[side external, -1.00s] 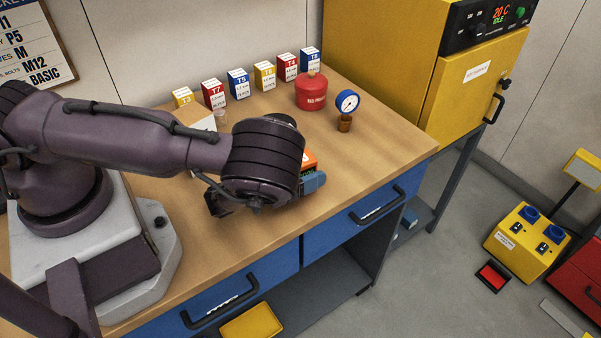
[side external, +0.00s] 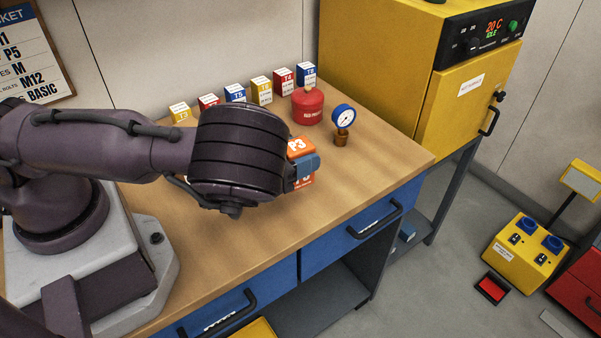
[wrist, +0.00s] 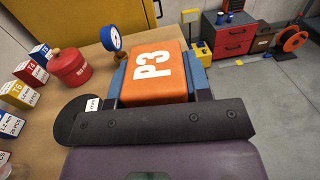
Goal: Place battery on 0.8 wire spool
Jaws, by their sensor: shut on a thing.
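My gripper (wrist: 155,75) is shut on an orange block marked P3, which I take to be the battery (wrist: 153,72). Its blue-grey fingers press on two opposite sides. In the side external view the battery (side external: 301,148) shows beyond my wrist, partly covered by a blue-grey finger, and looks raised off the table. My wrist hides that area in the side external view.
Several labelled boxes (side external: 262,90) stand along the back of the wooden table (side external: 350,185). A red canister (side external: 307,106) and a blue-rimmed gauge (side external: 343,119) stand at the back right. A yellow oven (side external: 455,100) is beyond the table. The table's front right is clear.

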